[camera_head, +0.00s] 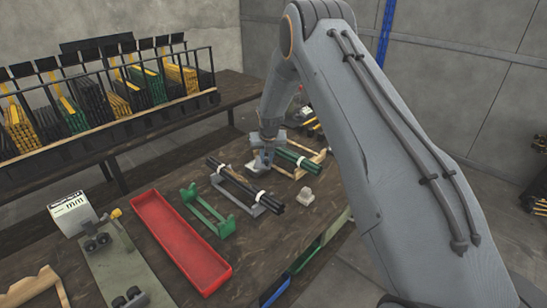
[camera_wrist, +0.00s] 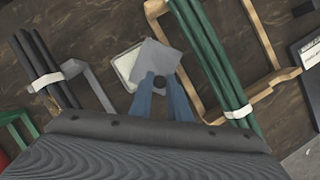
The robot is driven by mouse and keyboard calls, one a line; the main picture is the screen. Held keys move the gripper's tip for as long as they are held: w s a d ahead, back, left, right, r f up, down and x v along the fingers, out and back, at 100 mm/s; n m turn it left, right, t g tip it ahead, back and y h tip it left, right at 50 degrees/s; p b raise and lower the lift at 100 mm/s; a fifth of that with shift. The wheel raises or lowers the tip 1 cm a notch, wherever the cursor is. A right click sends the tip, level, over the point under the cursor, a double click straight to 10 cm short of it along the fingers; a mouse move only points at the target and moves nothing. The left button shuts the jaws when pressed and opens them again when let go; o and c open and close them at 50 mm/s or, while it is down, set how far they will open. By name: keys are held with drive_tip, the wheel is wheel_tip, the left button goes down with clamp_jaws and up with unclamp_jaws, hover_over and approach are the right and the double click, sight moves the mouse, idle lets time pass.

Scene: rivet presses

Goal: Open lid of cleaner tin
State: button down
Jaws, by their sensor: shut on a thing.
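My gripper (camera_wrist: 160,88) is shut on the dark knob of a flat grey square lid (camera_wrist: 160,58) in the wrist view. In the head view my gripper (camera_head: 262,162) is over the bench between the black and green rod bundles. A pale, square-edged tin (camera_wrist: 124,67) shows behind the lid's left side. The lid is turned relative to the tin and covers part of it. Whether they still touch cannot be told. In the head view the lid and tin are hard to make out at my gripper.
Black rods (camera_head: 232,179) and green rods (camera_head: 299,161) lie in racks on either side. An empty green rack (camera_head: 208,215) and red tray (camera_head: 178,244) are further left.

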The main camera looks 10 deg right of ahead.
idle(0.3)
drive_tip(key=c, duration=1.7)
unclamp_jaws()
drive_tip(key=shift+o, duration=0.2)
drive_tip(key=b+v, duration=0.2)
drive_tip(key=v, duration=0.5)
drive_tip(key=shift+r, duration=0.35)
drive_tip(key=shift+s, duration=0.15)
drive_tip(key=shift+c, duration=0.4)
